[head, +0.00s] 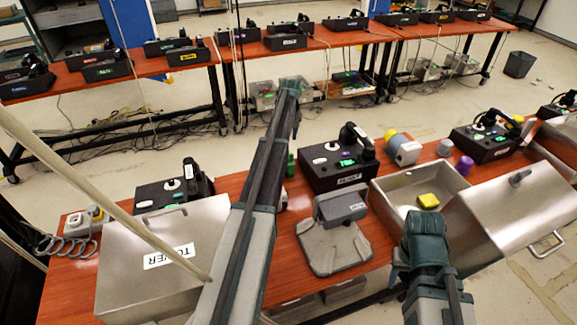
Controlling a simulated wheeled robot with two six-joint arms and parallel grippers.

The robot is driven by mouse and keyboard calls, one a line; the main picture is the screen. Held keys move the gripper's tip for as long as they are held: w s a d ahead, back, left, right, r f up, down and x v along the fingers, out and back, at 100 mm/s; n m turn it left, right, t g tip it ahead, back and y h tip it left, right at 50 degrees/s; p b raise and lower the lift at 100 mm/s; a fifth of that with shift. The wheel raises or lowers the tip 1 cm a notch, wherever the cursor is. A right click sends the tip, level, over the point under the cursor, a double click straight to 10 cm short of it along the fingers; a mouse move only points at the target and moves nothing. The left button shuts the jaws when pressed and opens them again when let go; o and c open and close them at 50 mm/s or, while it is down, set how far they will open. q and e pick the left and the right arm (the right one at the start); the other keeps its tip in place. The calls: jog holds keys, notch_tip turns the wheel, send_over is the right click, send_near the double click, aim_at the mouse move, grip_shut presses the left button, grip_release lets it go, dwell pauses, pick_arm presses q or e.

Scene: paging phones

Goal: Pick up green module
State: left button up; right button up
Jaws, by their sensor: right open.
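A small green module (291,165) stands on the near red-brown table, just right of the long link of my left arm, which partly hides it. It is left of the black phone unit (338,172). My right gripper (426,232) is at lower right, over the near edge of the open metal box (395,190), well apart from the green module. It is open, and nothing shows between its fingers. My left arm crosses the middle of the view; its gripper fingers do not show.
A yellow block (428,201) lies in the metal box. Yellow (390,135) and purple (464,166) modules stand behind it. A grey stand (333,235) is near the table's front. A closed metal box (155,265) is at left. More phones stand on the back table (160,66).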

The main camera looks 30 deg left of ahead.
pick_arm(q)
jog(key=shift+f, duration=0.15)
jog(key=f+b, duration=0.5)
jog(key=w+a+f+b, duration=0.1)
jog(key=f+b, duration=0.2)
jog(key=f+b, duration=0.5)
jog(key=shift+w+a+f+b, duration=0.2)
jog(key=shift+a+f+b, duration=0.05)
jog(key=shift+f+b, duration=0.1)
jog(key=shift+r, duration=0.1)
grip_shut()
